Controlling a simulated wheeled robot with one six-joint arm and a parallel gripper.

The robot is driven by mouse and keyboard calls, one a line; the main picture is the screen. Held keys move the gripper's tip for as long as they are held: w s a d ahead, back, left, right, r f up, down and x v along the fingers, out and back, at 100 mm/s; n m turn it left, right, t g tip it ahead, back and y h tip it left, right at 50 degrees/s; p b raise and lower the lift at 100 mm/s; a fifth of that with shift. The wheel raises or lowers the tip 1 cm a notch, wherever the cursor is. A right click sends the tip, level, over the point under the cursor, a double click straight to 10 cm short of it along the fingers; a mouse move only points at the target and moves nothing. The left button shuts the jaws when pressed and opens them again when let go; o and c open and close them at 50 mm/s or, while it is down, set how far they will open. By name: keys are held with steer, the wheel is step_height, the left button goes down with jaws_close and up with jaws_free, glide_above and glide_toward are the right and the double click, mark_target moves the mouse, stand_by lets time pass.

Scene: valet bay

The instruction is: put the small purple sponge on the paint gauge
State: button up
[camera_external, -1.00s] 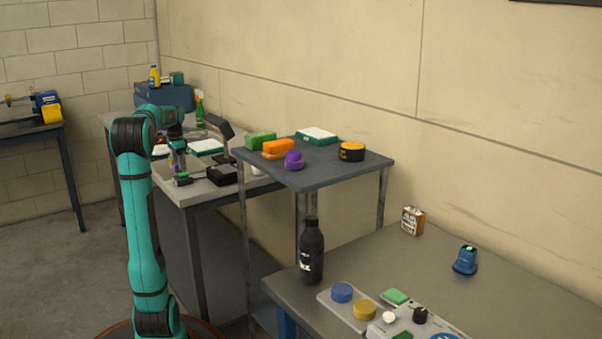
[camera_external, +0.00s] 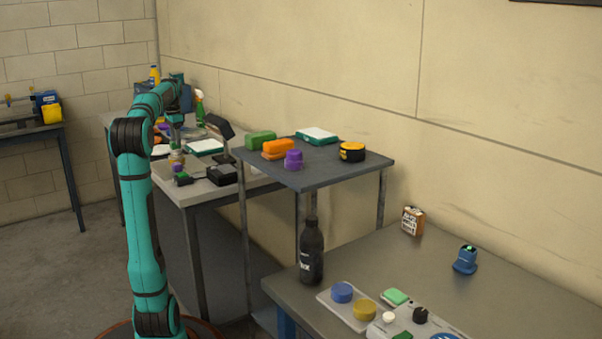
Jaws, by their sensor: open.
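My gripper (camera_external: 175,128) points down over the back bench, at the end of my raised teal arm. It is open; its fingers are small and partly lost against the clutter. A rounded purple thing (camera_external: 293,160) sits on the front edge of the grey raised shelf. A blue handheld device with a green top (camera_external: 465,260) stands on the front table; I cannot tell whether it is the paint gauge.
The raised shelf (camera_external: 335,178) also holds an orange block (camera_external: 278,149), a green block (camera_external: 261,139) and a black-yellow tin (camera_external: 352,152). A black lamp-like stand (camera_external: 221,130) rises near the gripper. A dark bottle (camera_external: 311,252) stands on the front table.

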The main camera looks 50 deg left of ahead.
steer(key=t+h, duration=0.3)
steer(key=t, duration=0.4)
glide_toward(175, 164)
steer(key=shift+m, duration=0.4)
steer(key=d, duration=0.1)
steer(key=d+f, duration=0.1)
steer(key=d, duration=0.1)
steer(key=shift+s+d+f, duration=0.1)
steer(key=shift+d+f, duration=0.2)
steer(key=shift+f, duration=0.1)
steer(key=s+a+t+y, duration=0.1)
steer(key=s+t+y, duration=0.2)
steer(key=s+t, duration=0.35)
steer(key=shift+n, duration=0.4)
steer(key=x, duration=1.1)
steer(key=shift+w+a+f, duration=0.1)
steer(key=shift+f, duration=0.2)
steer(key=shift+f+x, duration=0.1)
steer(key=shift+x, duration=1.2)
steer(key=shift+f+x, duration=0.15)
steer(key=shift+x, duration=1.15)
steer(key=shift+a, duration=0.1)
steer(key=shift+c, duration=0.2)
steer(key=c, duration=0.6)
